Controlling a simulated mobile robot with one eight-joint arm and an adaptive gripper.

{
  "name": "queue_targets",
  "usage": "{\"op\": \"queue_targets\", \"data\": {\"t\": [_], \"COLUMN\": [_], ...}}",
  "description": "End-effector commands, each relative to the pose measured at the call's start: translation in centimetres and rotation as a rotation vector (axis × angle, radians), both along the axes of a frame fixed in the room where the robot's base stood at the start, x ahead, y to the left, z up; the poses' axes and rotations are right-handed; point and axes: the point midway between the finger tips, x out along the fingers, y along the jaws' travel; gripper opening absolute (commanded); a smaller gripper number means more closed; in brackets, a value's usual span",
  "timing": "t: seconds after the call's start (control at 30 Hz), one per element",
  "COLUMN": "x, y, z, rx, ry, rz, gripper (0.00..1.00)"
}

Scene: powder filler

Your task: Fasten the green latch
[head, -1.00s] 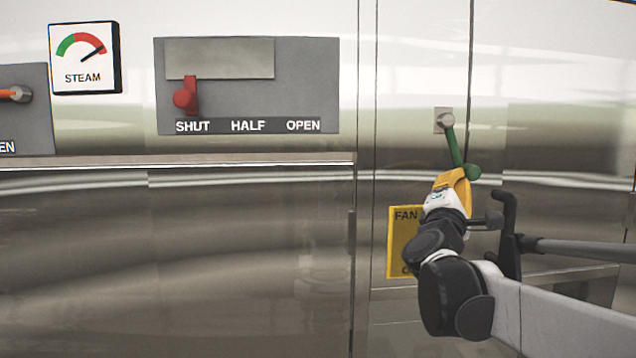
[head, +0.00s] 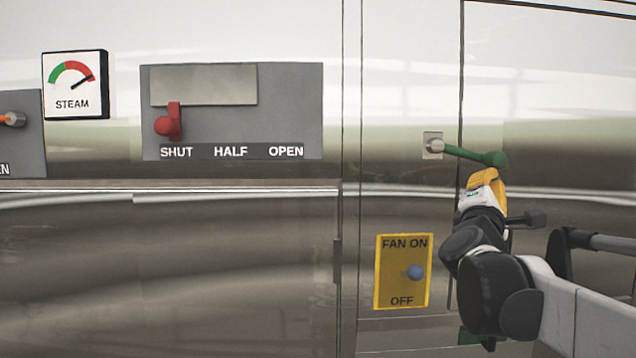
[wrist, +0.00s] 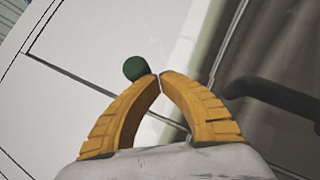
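The green latch (head: 468,153) is an arm on a pivot plate on the steel front. It points right and slightly down, crosses a vertical door seam, and ends in a round green knob (head: 495,159). My gripper (head: 487,172) is just below the knob. In the wrist view my gripper's yellow fingers (wrist: 160,76) have their tips together, with only a sliver between them. The knob (wrist: 136,68) lies outside them, against or very near the left fingertip, not between the fingers. The latch's arm is hidden in the wrist view.
A yellow fan switch (head: 403,290) with a blue knob is below and left of my gripper. A grey panel (head: 300,110) with a red lever at SHUT and a steam gauge (head: 75,84) are further left.

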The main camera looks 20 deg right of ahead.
Motion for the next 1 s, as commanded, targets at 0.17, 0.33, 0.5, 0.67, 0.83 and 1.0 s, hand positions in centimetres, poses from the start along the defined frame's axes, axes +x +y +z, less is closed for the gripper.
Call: {"op": "queue_targets", "data": {"t": [0.17, 0.33, 0.5, 0.67, 0.83, 1.0], "x": [-0.2, -0.3, -0.3, -0.3, -0.3, -0.3], "y": [-0.8, -1.2, -1.3, -1.4, -1.4, -1.4], "z": [1.5, 2.3, 2.8, 3.1, 3.1, 3.2], "rx": [-0.001, 0.000, -0.001, -0.002, -0.002, -0.002], "ry": [0.000, -0.001, 0.000, 0.000, 0.000, -0.001], "rz": [-0.001, -0.001, 0.000, -0.001, -0.001, -0.002], "gripper": [0.00, 0.00, 0.00, 0.00, 0.00, 0.00]}}
